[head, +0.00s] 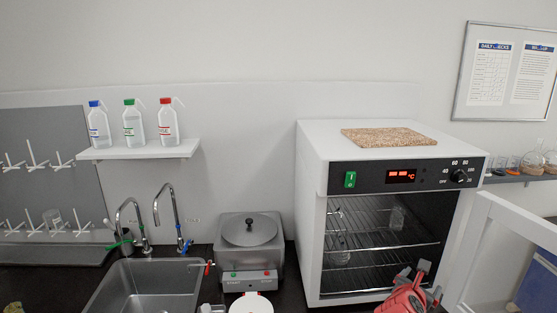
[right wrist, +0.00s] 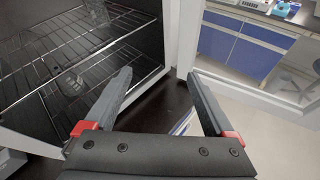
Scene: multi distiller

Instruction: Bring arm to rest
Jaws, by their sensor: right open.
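My right gripper (head: 414,269) is at the lower right of the head view, in front of the oven's lower right part. In the right wrist view the same gripper (right wrist: 160,73) has its two dark fingers spread apart with nothing between them. The white drying oven (head: 312,215) stands open, and its door (head: 515,250) is swung out to the right. My right gripper is outside the chamber, between the oven opening and the door. My left gripper is not in view.
Glassware (head: 397,217) stands on the oven's wire racks. A cork mat (head: 388,137) lies on top of the oven. A sink (head: 145,288), two taps and a lidded metal bath (head: 249,255) are to the left. Several bottles (head: 133,125) stand on a shelf.

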